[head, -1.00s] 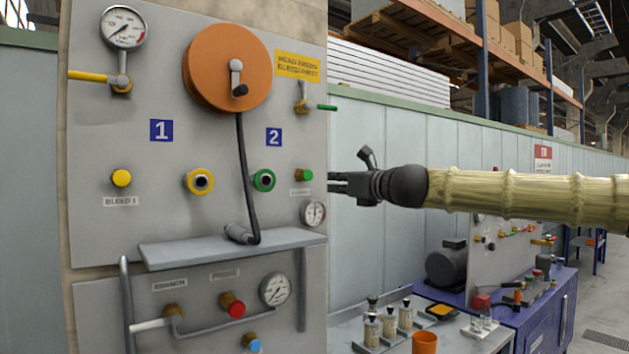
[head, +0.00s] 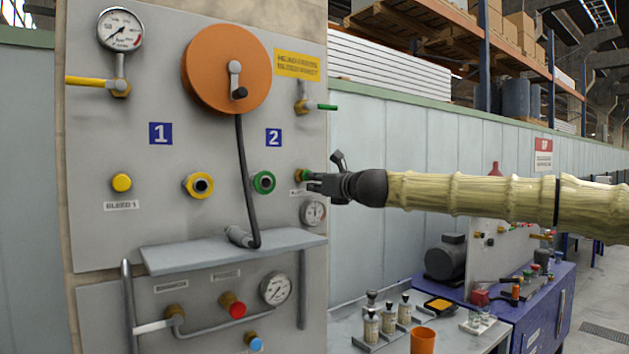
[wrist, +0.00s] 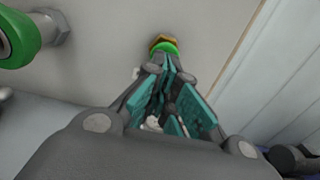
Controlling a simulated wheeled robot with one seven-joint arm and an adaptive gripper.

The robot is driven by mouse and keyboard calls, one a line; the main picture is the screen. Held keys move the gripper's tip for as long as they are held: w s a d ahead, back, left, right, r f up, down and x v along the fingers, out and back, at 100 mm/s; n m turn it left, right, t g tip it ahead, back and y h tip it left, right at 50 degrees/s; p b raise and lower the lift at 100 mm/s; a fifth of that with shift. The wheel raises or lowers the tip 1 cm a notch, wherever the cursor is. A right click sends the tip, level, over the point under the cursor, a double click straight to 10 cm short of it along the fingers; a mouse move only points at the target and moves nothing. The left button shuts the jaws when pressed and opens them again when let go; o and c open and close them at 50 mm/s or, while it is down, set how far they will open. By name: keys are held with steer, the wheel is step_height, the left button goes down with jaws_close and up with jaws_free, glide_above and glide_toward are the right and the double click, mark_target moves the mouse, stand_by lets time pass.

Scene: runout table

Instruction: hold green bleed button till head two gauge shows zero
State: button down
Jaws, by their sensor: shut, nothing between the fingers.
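The green bleed button (head: 302,175) sits in a brass collar near the right edge of the grey panel, right of the green-ringed port under the "2" plate. My gripper (head: 310,180) is shut and empty, its fingertips at the button from the right. In the wrist view the tips (wrist: 168,60) overlap the lower part of the green button (wrist: 163,47); I cannot tell whether it is pressed in. The button's label is partly hidden by my gripper.
A yellow button (head: 121,183) marked BLEED 1 and a large gauge (head: 120,29) are on the left. A green-handled valve (head: 321,107) is above the button.

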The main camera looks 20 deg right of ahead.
steer(key=shift+w, duration=0.2)
stand_by(0.3)
steer(key=shift+w+a+f+b, duration=0.1)
steer(key=shift+w+a+b, duration=0.15)
steer(key=shift+w+b, duration=0.25)
steer(key=shift+w+r, duration=0.15)
steer(key=shift+r, duration=0.3)
stand_by(0.7)
steer(key=shift+d, duration=0.1)
steer(key=b+v, duration=0.3)
steer(key=v, duration=1.1)
steer(key=shift+f, duration=0.25)
steer(key=shift+d, duration=0.1)
